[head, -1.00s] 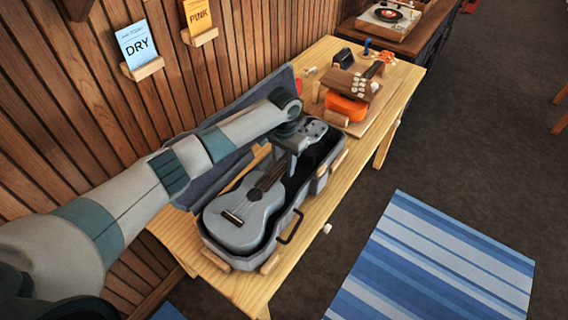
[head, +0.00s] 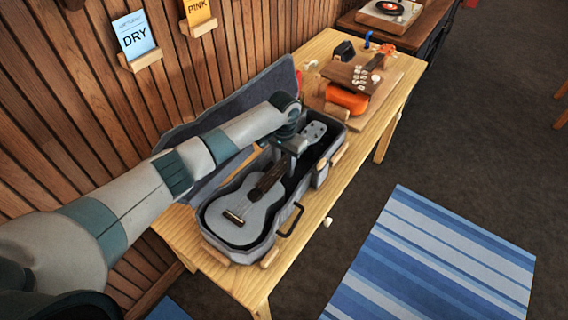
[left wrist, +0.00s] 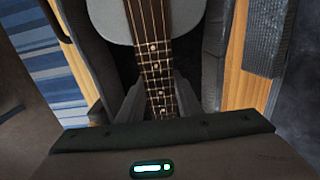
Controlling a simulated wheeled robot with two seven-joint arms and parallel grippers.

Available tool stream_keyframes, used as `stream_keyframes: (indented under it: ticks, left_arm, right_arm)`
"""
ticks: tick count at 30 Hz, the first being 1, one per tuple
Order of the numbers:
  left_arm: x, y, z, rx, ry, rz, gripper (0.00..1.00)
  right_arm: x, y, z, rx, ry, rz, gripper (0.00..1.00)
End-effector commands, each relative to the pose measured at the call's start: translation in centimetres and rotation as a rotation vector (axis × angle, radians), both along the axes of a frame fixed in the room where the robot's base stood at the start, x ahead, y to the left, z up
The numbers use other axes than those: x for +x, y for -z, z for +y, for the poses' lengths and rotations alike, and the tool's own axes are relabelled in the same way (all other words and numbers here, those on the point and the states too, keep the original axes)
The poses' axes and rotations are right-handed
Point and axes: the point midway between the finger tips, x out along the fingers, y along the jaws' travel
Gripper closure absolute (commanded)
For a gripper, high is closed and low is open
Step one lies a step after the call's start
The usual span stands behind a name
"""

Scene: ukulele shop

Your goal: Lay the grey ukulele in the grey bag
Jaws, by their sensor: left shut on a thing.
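The grey ukulele (head: 241,209) lies face up inside the open grey bag (head: 234,255), its body at the near end and its headstock (head: 315,131) toward the far end. My left gripper (head: 287,158) is shut on the ukulele's neck. In the left wrist view the fretted neck (left wrist: 155,75) runs between my fingers (left wrist: 154,103), with the body above. The gripper hides part of the neck in the head view. Whether the ukulele's back rests on the bag's floor cannot be told. My right gripper is not in view.
The bag's lid (head: 235,103) stands open toward the wall, behind my left arm. An orange ukulele (head: 347,99) lies on a board at the table's far end. A blue striped rug (head: 440,262) lies on the floor at right.

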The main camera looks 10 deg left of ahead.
Motion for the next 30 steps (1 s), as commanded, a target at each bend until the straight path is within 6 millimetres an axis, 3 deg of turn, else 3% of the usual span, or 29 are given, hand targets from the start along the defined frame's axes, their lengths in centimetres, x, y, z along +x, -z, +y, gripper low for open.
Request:
stream_keyframes:
  ticks: [12,13,15,16,30]
  left_arm:
    - [0.03,0.06,-0.03,0.0,0.0,-0.001,1.0]
    - [0.03,0.06,-0.03,0.0,0.0,-0.001,0.66]
    - [0.03,0.06,-0.03,0.0,0.0,-0.001,0.5]
    - [0.03,0.06,-0.03,0.0,0.0,-0.001,0.47]
    - [-0.01,0.15,-0.03,0.0,0.0,0.0,0.47]
  right_arm:
    - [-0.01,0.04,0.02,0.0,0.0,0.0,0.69]
    - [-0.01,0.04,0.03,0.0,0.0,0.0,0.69]
    - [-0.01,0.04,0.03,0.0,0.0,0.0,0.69]
    - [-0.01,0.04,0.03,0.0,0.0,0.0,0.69]
    - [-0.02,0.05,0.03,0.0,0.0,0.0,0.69]
